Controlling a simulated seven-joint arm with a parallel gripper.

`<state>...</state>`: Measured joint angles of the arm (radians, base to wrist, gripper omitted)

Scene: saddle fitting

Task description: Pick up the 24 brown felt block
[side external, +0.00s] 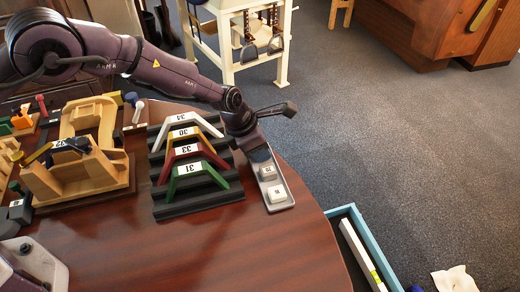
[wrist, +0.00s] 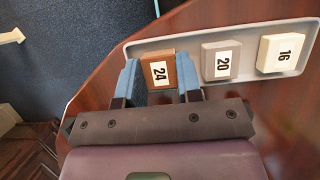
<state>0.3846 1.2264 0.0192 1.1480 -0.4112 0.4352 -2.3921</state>
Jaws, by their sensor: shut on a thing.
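The brown felt block labelled 24 (wrist: 159,71) is between the two blue fingertips of my gripper (wrist: 159,80) in the wrist view. The fingers are shut on its left and right sides. The block is at the left end of the grey tray (wrist: 245,30); I cannot tell whether it is lifted off the tray floor. In the side external view my gripper (side external: 259,156) reaches down over the far end of the tray (side external: 283,205), and it hides the brown block there.
A grey block labelled 20 (wrist: 222,61) and a cream block labelled 16 (wrist: 283,53) sit in the same tray. A rack (side external: 197,190) with coloured numbered arches stands left of the tray. The table edge (side external: 318,208) is close on the right, with a blue box (side external: 386,262) below.

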